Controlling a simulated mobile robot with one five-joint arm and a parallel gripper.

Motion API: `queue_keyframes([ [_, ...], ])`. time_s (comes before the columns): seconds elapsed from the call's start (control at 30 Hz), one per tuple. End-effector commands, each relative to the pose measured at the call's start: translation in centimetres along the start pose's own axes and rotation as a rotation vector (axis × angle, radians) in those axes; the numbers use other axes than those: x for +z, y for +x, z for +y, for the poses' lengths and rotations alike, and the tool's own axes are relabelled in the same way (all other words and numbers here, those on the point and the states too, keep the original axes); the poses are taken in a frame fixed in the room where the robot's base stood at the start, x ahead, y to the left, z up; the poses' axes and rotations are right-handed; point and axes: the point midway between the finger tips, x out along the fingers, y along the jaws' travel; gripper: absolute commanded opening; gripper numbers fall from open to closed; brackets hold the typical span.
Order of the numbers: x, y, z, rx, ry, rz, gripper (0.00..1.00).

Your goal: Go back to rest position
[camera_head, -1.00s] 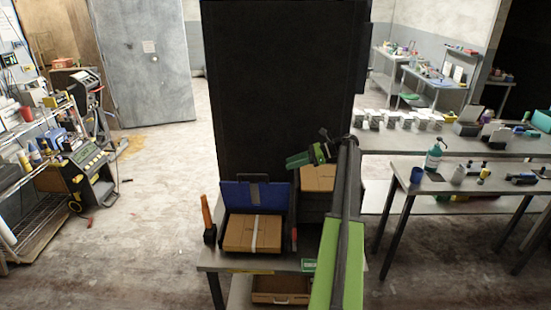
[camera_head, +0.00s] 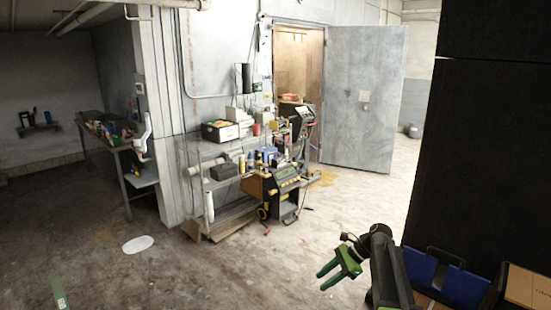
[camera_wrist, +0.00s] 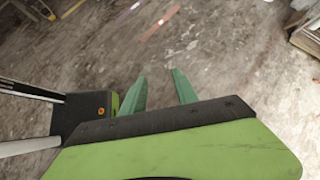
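My gripper (camera_head: 328,274) is at the lower right of the head view, over bare floor and left of the blue bin (camera_head: 438,275). Its two green fingers are apart with nothing between them. In the wrist view the fingers (camera_wrist: 160,88) are also spread and empty, with worn concrete floor below. My arm is bent, with the gripper pointing left and down.
A brown carton (camera_head: 524,285) stands right of the bin, beside a tall black panel (camera_head: 490,150). A grey door (camera_head: 365,100) is open behind. The floor (camera_head: 190,270) at lower left is mostly clear.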

Motion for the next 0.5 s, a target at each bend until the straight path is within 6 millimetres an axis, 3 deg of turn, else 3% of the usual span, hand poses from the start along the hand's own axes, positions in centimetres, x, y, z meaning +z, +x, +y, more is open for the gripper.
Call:
queue_keyframes([
  [0.03, 2.2, 3.8, 3.3, 0.056, -0.118, 0.066, 0.36],
  [0.1, 3.6, 7.3, 7.1, 0.134, -0.316, 0.174, 0.36],
  [0.2, 3.7, 9.7, 11.8, 0.248, -0.600, 0.318, 0.36],
  [0.27, 2.7, 9.6, 14.2, 0.320, -0.766, 0.401, 0.36],
  [0.33, 0.7, 8.1, 16.4, 0.406, -0.938, 0.485, 0.36],
  [0.4, -0.8, 6.9, 17.3, 0.488, -1.081, 0.537, 0.36],
  [0.5, -1.9, 5.9, 16.9, 0.573, -1.236, 0.562, 0.36],
])
